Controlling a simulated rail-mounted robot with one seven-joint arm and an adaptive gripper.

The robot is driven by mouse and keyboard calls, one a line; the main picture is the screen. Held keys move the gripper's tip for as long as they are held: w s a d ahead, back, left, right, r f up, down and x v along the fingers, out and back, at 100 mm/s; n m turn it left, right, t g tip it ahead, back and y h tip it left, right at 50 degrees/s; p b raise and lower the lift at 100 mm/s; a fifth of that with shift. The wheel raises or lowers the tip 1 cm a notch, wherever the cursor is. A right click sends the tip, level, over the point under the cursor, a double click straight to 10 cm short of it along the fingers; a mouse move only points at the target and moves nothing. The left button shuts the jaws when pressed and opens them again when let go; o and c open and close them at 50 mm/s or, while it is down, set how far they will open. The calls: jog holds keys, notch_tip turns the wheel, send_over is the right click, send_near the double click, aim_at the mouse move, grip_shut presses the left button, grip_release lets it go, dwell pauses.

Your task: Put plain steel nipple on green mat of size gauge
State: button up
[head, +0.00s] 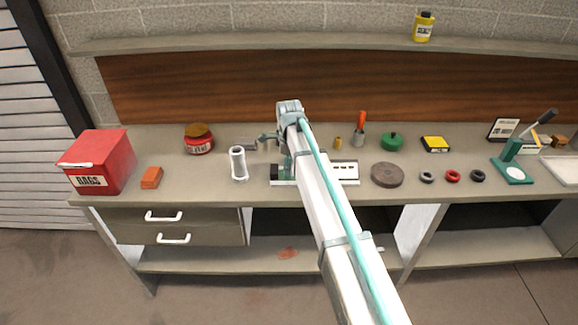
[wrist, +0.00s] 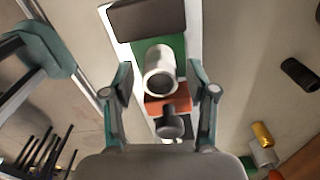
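A pale grey hollow cylinder, which looks like the plain steel nipple (wrist: 160,68), stands on end over the green mat (wrist: 176,46) of the size gauge in the wrist view. Its open rim faces the camera. My gripper (wrist: 160,88) is open, with a finger on either side of it and a gap at both sides. In the head view the size gauge (head: 346,172) lies on the bench, and my arm covers its middle and hides the nipple. My gripper (head: 272,140) shows only partly there. A dark block (wrist: 146,19) sits at one end of the mat, and a red block (wrist: 168,103) at the other.
A tall pale pipe (head: 238,163) stands on the bench left of the gauge. A dark cylinder (wrist: 300,75) lies to one side in the wrist view. A brown disc (head: 387,175), a screwdriver cup (head: 358,138) and a red rags box (head: 98,160) also stand on the bench.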

notch_tip(320, 180, up, 12)
jog(key=b, duration=0.2)
jog(key=shift+r, duration=0.2)
dwell(0.4)
